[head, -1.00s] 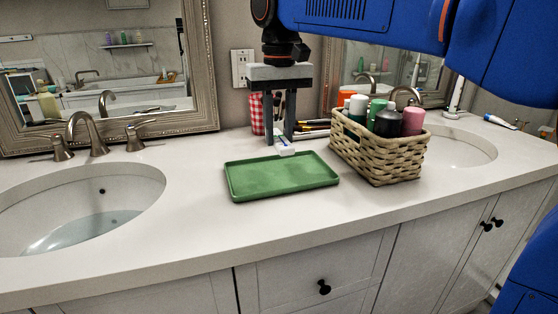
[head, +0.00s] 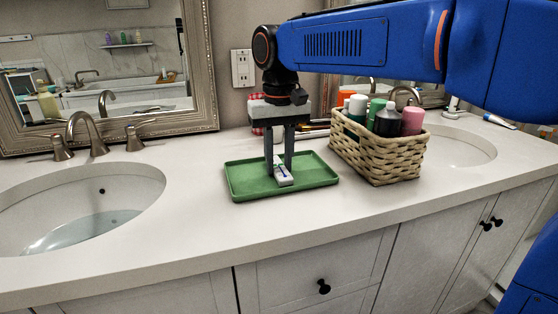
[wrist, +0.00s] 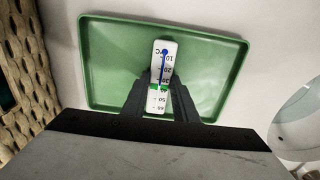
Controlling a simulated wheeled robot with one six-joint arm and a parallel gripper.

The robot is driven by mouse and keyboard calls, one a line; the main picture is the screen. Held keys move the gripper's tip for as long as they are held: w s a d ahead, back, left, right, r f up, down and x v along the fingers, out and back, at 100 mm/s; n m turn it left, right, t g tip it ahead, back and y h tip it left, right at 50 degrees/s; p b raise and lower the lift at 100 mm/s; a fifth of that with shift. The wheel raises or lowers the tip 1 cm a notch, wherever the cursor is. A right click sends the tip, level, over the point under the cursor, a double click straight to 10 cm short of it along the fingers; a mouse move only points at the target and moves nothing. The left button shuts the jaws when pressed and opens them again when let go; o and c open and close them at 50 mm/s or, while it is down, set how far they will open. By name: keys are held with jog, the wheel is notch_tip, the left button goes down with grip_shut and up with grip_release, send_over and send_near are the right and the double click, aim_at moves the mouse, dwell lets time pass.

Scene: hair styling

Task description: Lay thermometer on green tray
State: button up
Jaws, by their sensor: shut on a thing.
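The thermometer (head: 283,177) is a small white strip with a blue line and printed numbers. It shows large in the wrist view (wrist: 163,62), lengthwise between the fingers. My gripper (head: 281,171) points down over the green tray (head: 237,185) and is shut on the thermometer. The thermometer is within the tray's outline, low over or touching its floor; I cannot tell which. In the wrist view my gripper (wrist: 160,90) covers part of the tray's near side, and the tray's rim (wrist: 97,60) surrounds the thermometer.
A wicker basket (head: 385,160) with several bottles stands just right of the tray. A sink (head: 80,205) lies to the left and another (head: 462,148) to the right. A red checked cup (head: 256,99) is partly hidden behind my gripper. The counter in front of the tray is clear.

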aim_at(279, 167)
jog(key=o, duration=1.1)
jog(key=shift+f, duration=0.1)
notch_tip(279, 167, up, 12)
